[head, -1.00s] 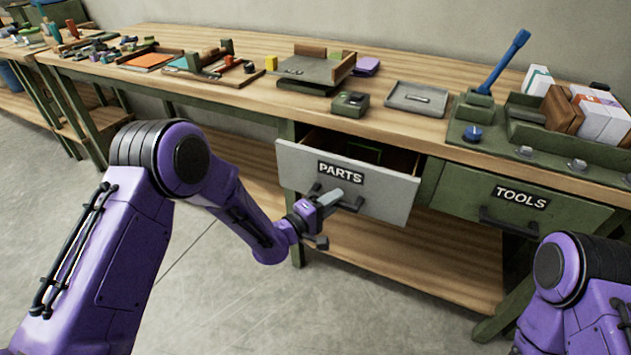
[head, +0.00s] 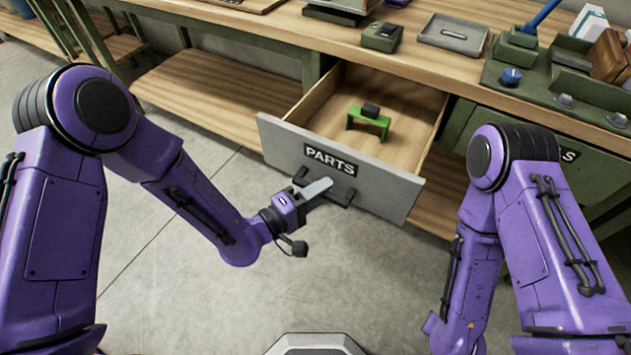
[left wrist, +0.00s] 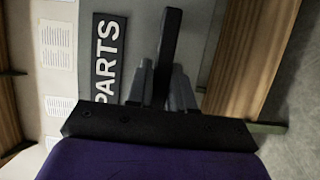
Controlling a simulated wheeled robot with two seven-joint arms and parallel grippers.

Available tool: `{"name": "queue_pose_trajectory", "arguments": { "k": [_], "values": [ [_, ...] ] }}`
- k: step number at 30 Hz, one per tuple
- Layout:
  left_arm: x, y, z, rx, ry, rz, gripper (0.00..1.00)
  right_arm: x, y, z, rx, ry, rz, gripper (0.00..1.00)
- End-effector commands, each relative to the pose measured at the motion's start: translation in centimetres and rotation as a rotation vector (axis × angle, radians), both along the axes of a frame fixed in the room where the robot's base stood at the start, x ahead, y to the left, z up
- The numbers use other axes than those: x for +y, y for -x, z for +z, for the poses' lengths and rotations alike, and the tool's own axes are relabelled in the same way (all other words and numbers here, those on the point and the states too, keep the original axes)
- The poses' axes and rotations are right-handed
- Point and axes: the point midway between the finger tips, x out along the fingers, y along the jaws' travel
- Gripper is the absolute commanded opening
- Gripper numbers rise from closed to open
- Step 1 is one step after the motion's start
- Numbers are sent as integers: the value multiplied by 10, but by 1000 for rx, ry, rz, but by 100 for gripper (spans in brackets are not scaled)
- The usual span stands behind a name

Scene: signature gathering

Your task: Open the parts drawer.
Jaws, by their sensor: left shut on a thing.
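The parts drawer (head: 388,193) is pulled well out of the workbench, with its grey front and black PARTS label (head: 330,160) facing me. Inside it lies a green bracket-like piece (head: 369,122) with a dark block on top. My left gripper (head: 318,190) is shut on the drawer's dark bar handle (head: 340,200). In the left wrist view the handle (left wrist: 169,50) runs between the gripper's grey fingers, beside the label (left wrist: 106,60). My right arm shows at the right in the head view, but its gripper is not visible.
A tools drawer (head: 540,150) sits to the right, partly hidden by my right arm. The floor before the drawer is clear.

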Motion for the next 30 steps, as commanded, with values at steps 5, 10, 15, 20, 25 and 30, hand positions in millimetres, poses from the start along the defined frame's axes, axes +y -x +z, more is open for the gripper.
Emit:
{"name": "queue_pose_trajectory", "arguments": {
  "k": [5, 10, 15, 20, 25, 30],
  "values": [
    [0, 2, 0, 0, 0, -4, 0, 0, 0, 0, 0, 0, 0, 43],
    [0, 2, 0, 0, 0, -4, 0, 0, 0, 0, 0, 0, 0, 43],
    [1, 2, 0, 0, 0, -2, 43, 0, 0, 0, 0, 0, 0, 43],
    [1, 2, 0, 0, 0, -2, 43, 0, 0, 0, 0, 0, 0, 43],
    [11, 8, -2, 2, -2, 0, 43, 0, 0, -3, 0, 0, 0, 43],
    [43, 33, -2, 4, 2, 3, 43, 0, 0, -9, 0, 0, 0, 43]
  ]
}}
